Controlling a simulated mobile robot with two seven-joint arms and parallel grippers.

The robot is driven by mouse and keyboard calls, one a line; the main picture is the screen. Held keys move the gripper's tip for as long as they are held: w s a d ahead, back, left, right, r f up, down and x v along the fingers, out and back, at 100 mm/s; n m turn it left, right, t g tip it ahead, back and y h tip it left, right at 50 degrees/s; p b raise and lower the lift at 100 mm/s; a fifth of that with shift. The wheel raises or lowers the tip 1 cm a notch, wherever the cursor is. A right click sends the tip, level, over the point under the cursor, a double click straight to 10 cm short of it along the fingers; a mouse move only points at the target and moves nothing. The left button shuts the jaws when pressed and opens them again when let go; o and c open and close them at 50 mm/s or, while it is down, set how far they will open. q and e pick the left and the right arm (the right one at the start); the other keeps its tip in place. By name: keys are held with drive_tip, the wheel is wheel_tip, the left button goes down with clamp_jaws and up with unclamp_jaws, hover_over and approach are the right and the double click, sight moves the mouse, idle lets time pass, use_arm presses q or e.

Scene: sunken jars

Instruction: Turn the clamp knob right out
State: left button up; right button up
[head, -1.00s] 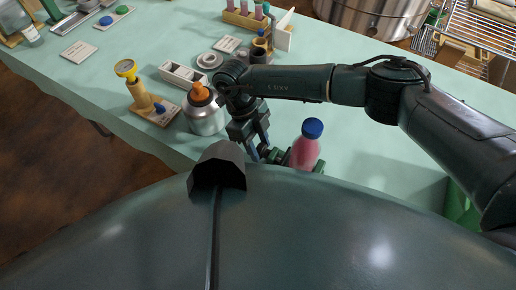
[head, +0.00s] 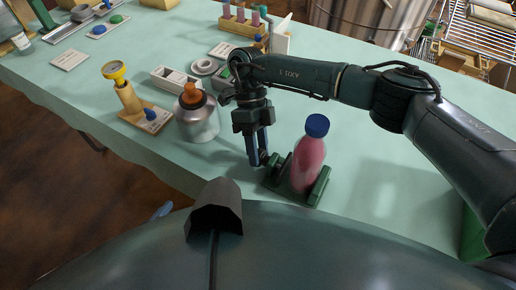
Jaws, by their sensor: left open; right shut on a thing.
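A green clamp (head: 318,190) lies near the table's front edge with a pink bottle (head: 308,165) with a blue cap between its jaws. The bottle leans slightly. The dark clamp knob (head: 264,157) is at the clamp's left end, mostly hidden by my fingers. My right gripper (head: 257,162) points down from above and is shut on the knob. Only a bluish tip of my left gripper (head: 162,211) shows, off the table's front edge, away from the clamp; it is open.
A silver can with an orange top (head: 197,118) stands close left of my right gripper. A wooden stand with a yellow dial (head: 127,92) is further left. White trays (head: 174,80) lie behind. The table right of the clamp (head: 385,195) is clear.

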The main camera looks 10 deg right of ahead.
drive_tip(key=o, duration=1)
drive_tip(key=b+v, duration=0.1)
drive_tip(key=v, duration=1)
drive_tip(key=shift+w+a+r, duration=0.1)
drive_tip(key=shift+w+r, duration=0.05)
drive_tip(key=shift+r, duration=0.15)
drive_tip(key=shift+v, duration=0.8)
drive_tip(key=shift+c, duration=0.2)
